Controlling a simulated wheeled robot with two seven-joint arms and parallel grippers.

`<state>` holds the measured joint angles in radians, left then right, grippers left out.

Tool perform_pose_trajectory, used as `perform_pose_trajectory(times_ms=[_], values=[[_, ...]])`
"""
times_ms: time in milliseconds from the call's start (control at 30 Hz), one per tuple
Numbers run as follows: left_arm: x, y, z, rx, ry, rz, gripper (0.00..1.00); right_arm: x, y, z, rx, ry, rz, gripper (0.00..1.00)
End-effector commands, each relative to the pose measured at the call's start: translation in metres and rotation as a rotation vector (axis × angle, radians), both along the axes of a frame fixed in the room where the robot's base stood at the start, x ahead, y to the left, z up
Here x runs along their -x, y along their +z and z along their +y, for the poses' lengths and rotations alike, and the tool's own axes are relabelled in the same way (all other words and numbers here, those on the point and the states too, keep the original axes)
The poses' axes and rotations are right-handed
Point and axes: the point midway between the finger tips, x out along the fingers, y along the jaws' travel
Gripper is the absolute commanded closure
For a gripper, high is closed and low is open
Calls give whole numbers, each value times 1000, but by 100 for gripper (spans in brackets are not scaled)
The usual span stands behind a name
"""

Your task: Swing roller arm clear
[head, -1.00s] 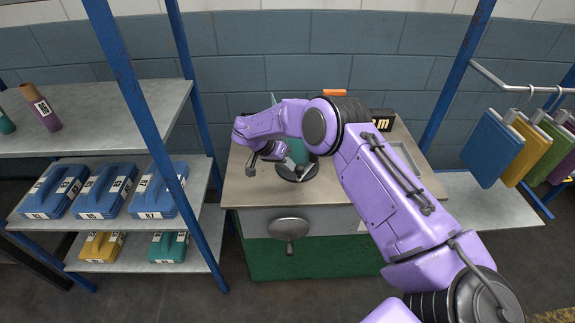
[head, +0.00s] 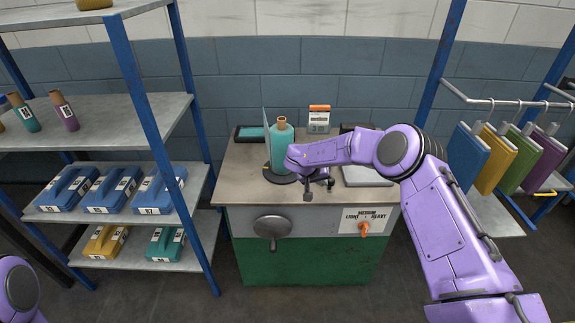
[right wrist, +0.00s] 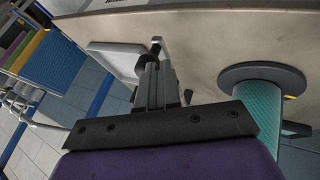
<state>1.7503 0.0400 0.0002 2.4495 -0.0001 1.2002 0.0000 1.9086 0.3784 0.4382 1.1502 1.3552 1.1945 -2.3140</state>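A teal yarn package (head: 282,150) with a tan core stands upright on a dark round base on the bench; its side and base (right wrist: 262,78) also show in the right wrist view. A thin grey upright piece (head: 267,138) stands just left of the package; I cannot tell whether it is part of the roller arm. My right gripper (head: 318,188) is over the bench, just right of the package. In the right wrist view its fingers (right wrist: 157,75) are close together, with a small dark knob and pale bar by the tips. I cannot tell whether they hold anything. My left gripper is out of view.
The bench (head: 235,185) has a round handle (head: 272,227) and an orange selector knob (head: 364,229) on its front. A dark tray (head: 250,133) and an orange-topped device (head: 319,119) stand behind. Shelves (head: 120,215) are left; coloured hanging swatches (head: 467,155) are right.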

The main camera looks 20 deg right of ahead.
Motion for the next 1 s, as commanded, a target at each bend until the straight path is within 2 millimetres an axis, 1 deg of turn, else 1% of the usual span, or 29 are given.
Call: perform_pose_trajectory(times_ms=[200, 600, 700, 767, 833, 967, 1000], values=[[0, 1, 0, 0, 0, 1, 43, -3, -2, 1, 5, 21, 2, 100], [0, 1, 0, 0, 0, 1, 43, 1, -4, -5, 8, 11, 6, 100], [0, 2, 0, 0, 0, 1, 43, 1, -3, -4, 8, 10, 6, 100], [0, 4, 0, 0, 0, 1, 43, 1, -1, 0, 8, 9, 6, 100], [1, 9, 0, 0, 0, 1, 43, 1, 2, 9, 9, 8, 6, 100], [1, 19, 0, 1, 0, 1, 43, 1, 8, 33, 8, 5, 0, 100], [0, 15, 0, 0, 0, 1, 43, 1, 11, 39, 9, 3, -4, 100]])
